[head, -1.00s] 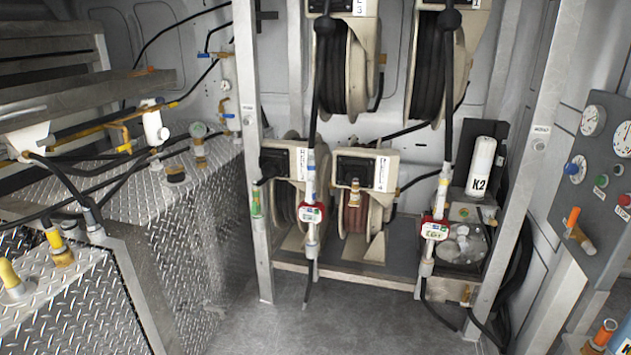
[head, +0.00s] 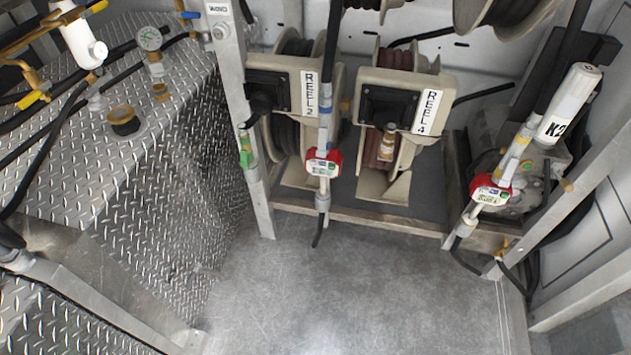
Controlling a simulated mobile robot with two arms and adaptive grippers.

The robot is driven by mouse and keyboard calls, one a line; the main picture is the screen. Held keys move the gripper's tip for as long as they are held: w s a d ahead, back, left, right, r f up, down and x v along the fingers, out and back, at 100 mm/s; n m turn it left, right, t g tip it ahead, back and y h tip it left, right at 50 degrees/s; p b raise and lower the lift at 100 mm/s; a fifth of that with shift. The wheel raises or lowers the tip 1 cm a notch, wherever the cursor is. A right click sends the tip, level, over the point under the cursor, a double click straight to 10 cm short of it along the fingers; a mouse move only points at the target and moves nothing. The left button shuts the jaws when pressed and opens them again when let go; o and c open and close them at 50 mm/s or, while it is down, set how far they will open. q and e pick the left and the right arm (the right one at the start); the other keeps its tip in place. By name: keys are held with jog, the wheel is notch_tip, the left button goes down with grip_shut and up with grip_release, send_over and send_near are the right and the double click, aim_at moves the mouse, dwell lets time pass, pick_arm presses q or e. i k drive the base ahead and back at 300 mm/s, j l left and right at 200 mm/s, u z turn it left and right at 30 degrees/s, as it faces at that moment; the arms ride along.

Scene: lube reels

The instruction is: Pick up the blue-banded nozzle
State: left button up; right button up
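A nozzle with a red-and-white meter body (head: 323,163) hangs upright from a black hose in front of the reel marked REEL 2. A bluish band shows on its pale tube above the meter. A second nozzle (head: 491,191) with a similar red meter hangs tilted at the right, and its tube looks yellow-banded. Neither of my grippers is in view.
Reels marked REEL 2 (head: 285,95) and REEL 4 (head: 405,100) stand behind the nozzles on a low shelf. A metal post (head: 240,110) stands left of the first nozzle. Diamond-plate boxes fill the left. The grey floor (head: 340,300) in front is clear.

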aim_at(321, 170)
jog(key=i+j+z, duration=0.5)
jog(key=i+j, duration=0.15)
jog(key=i, duration=0.15)
